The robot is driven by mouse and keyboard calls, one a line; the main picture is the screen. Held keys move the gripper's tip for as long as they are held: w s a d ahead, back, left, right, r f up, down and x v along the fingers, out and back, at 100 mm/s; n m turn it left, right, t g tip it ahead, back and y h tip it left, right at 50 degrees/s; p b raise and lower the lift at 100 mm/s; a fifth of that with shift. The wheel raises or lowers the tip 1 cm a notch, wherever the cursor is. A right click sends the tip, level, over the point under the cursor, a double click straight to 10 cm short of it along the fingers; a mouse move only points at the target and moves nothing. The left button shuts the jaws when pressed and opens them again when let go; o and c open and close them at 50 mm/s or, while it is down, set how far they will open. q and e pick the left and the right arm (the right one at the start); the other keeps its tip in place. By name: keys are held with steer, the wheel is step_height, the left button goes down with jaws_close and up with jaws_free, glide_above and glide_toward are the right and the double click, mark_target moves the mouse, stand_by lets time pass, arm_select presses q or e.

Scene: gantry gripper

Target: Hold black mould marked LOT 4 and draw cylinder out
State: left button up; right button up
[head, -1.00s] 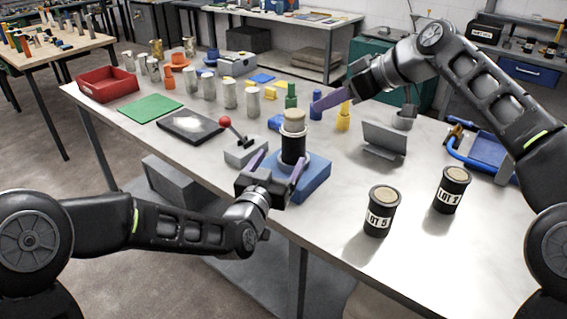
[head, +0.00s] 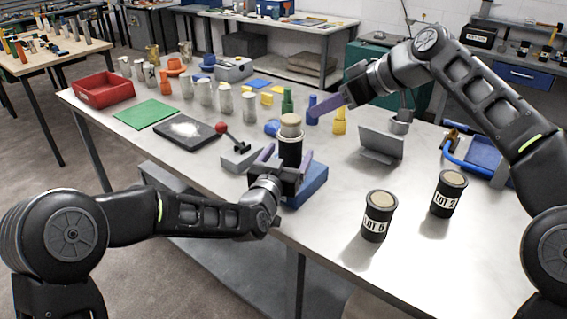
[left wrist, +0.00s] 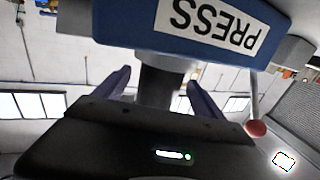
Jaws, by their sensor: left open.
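A black mould (head: 290,150) stands upright on the blue press block (head: 312,187); no lot mark on it is readable. A pale cylinder (head: 290,121) sticks up from its top. My left gripper (head: 285,157) is open, one finger on each side of the mould; I cannot tell whether they touch it. In the left wrist view, upside down, the dark mould (left wrist: 155,84) shows between the fingers, beside the block's PRESS label (left wrist: 212,22). My right gripper (head: 327,108) is right of the cylinder and apart from it; its fingers overlap in view.
Two other black moulds with LOT labels (head: 377,216) (head: 448,194) stand at the front right. A red-knobbed lever (head: 221,128) is left of the press. Grey cylinders, a green mat (head: 145,114) and a red tray (head: 103,88) lie farther left. A grey stand (head: 381,145) is to the right.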

arm_select(q)
steer(key=shift+x, duration=0.85)
steer(key=shift+c, duration=0.3)
